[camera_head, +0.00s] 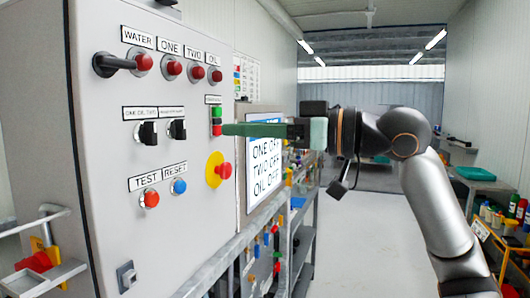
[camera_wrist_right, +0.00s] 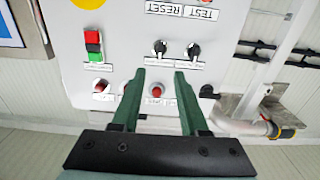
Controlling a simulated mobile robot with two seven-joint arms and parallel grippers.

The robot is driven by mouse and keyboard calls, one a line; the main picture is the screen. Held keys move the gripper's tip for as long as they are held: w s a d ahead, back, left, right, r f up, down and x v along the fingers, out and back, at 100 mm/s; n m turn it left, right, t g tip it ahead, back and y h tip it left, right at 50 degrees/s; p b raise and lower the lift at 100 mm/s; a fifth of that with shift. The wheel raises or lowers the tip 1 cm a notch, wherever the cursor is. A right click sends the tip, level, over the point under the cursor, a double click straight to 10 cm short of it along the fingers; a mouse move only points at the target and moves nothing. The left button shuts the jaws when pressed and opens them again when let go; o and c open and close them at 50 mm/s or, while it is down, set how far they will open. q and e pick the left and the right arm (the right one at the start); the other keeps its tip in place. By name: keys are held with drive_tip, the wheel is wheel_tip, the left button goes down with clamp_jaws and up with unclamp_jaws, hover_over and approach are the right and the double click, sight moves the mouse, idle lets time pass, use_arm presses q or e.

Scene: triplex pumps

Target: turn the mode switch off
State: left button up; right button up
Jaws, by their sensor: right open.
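Two black rotary switches are on the grey control panel (camera_head: 110,220). The left switch (camera_head: 148,133) is under a label like "ONE OIL TWO"; the right switch (camera_head: 178,129) has a label too small to read. I cannot tell which is the mode switch. In the right wrist view the panel is upside down, and the switches (camera_wrist_right: 160,47) and (camera_wrist_right: 193,50) lie just beyond the fingertips. My right gripper (camera_head: 226,130) comes from the right, its green fingers by the panel's right side. In the wrist view it is open (camera_wrist_right: 158,72), with a red lamp (camera_wrist_right: 157,90) showing between the fingers. My left gripper is not in view.
A green-and-red button block (camera_head: 216,121) and a red emergency stop (camera_head: 223,170) on yellow are near the fingers. Red lamps (camera_head: 174,68) line the panel top; a black handle (camera_head: 115,64) sticks out left. Test (camera_head: 151,198) and reset (camera_head: 179,186) buttons are below. The aisle floor (camera_head: 350,240) is clear.

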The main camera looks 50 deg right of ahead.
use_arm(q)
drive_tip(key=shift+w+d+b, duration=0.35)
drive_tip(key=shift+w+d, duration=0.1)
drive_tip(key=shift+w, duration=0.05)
use_arm(e)
drive_tip(key=v, duration=0.2)
drive_tip(key=shift+s+d, duration=0.15)
drive_tip(key=shift+s, duration=0.2)
